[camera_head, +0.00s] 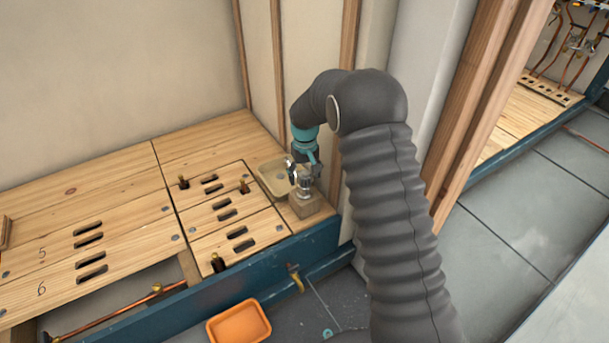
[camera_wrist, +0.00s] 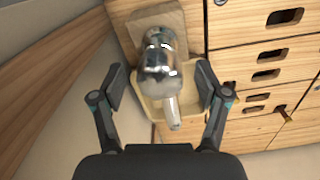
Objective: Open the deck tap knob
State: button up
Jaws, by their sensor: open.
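The deck tap (camera_wrist: 172,100) is chrome, with a rounded knob (camera_wrist: 160,66) on top and a spout pointing down the picture in the wrist view. It stands on a wooden block (camera_head: 306,206) at the right end of the wooden deck in the head view. My gripper (camera_wrist: 160,88) is open, with one finger on each side of the knob and a visible gap on both sides. In the head view my gripper (camera_head: 302,168) is above the tap and partly hides it.
A beige basin (camera_head: 272,178) sits under the spout. The deck (camera_head: 100,210) has slotted panels and several small pipe fittings. Wooden studs and a wall stand close behind and right of the tap. An orange tray (camera_head: 240,324) lies on the floor in front.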

aim_at(305, 174)
notch_tip(305, 174, up, 12)
dwell(0.5)
jog(key=shift+f, duration=0.1)
jog(key=s+d+f, duration=0.2)
jog(key=s+f, duration=0.1)
jog(key=s, duration=0.2)
jog(key=s+d+r+m+t+p, duration=0.1)
jog(key=s+d+r, duration=0.4)
jog(key=s, duration=0.5)
jog(key=s+d+r+m+t+p, duration=0.1)
jog(key=s+d+r+m+t, duration=0.1)
jog(key=s+d+r, duration=0.4)
jog(key=s+d+r+m+t+p, duration=0.1)
jog(key=s+d+r+t, duration=0.1)
jog(key=s+d+r, duration=0.4)
jog(key=s+r, duration=0.5)
jog(key=s, duration=0.5)
jog(key=shift+s+m+t+p, duration=0.25)
jog(key=shift+m+t+p, duration=0.05)
jog(key=shift+m+p, duration=0.1)
